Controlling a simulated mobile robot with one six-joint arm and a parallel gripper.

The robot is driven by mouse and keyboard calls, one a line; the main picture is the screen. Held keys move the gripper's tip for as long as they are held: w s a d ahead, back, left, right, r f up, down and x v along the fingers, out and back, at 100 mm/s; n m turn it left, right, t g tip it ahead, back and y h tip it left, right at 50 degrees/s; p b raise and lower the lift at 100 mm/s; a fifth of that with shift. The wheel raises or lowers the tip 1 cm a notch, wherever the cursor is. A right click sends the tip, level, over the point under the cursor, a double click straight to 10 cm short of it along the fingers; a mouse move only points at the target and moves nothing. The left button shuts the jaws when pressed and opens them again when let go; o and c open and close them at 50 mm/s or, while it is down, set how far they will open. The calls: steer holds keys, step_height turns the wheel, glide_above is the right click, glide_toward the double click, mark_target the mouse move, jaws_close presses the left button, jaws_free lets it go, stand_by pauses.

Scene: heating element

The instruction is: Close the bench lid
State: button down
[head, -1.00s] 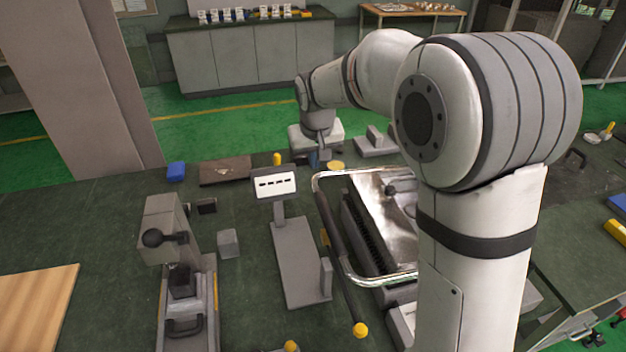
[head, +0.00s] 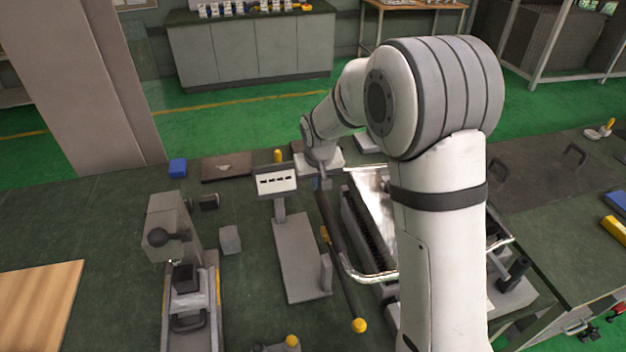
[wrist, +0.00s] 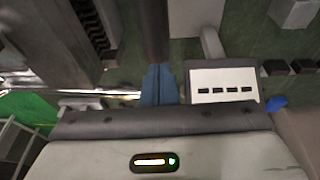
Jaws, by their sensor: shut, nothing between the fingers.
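A chrome tube frame (head: 360,276) with a dark bar (head: 331,222) along its left side surrounds a shiny metal sheet (head: 373,197). This looks like the bench lid, but I cannot tell for sure; my arm hides much of its right part. My gripper (head: 319,185) is at the far end of the dark bar, pointing down. In the wrist view its blue fingertips (wrist: 158,86) are shut with nothing between them. The dark bar (wrist: 155,32) runs away just beyond them; I cannot tell whether they touch.
A small sign stand (head: 275,183) is close left of my gripper; its panel also shows in the wrist view (wrist: 224,88). A lever clamp device (head: 186,290) stands further left. A dark plate with handles (head: 540,175) lies at right. The bench between clamp and wooden board (head: 38,300) is clear.

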mark_target(316, 193)
steer(key=f+b, duration=0.2)
steer(key=f, duration=0.1)
steer(key=shift+s+a, duration=0.1)
steer(key=shift+a, duration=0.1)
steer(key=shift+s+f+b, duration=0.1)
steer(key=shift+f+b, duration=0.1)
steer(key=shift+b, duration=0.3)
steer(key=shift+s+f, duration=0.1)
steer(key=shift+s, duration=0.15)
steer(key=w+a+r+v, duration=0.1)
steer(key=w+a+v, duration=0.1)
steer(key=v, duration=1.3)
steer(key=s+d+r+m, duration=0.1)
steer(key=s+d+r, duration=0.1)
steer(key=s+d, duration=0.9)
steer(key=s+d+f+m, duration=0.1)
steer(key=s+d+f, duration=0.1)
steer(key=s, duration=0.5)
steer(key=s+d+f+m, duration=0.1)
steer(key=s+d, duration=0.3)
steer(key=s, duration=0.4)
steer(key=shift+s+d+f, duration=0.2)
steer(key=shift+d+f, duration=0.2)
steer(key=shift+f, duration=0.1)
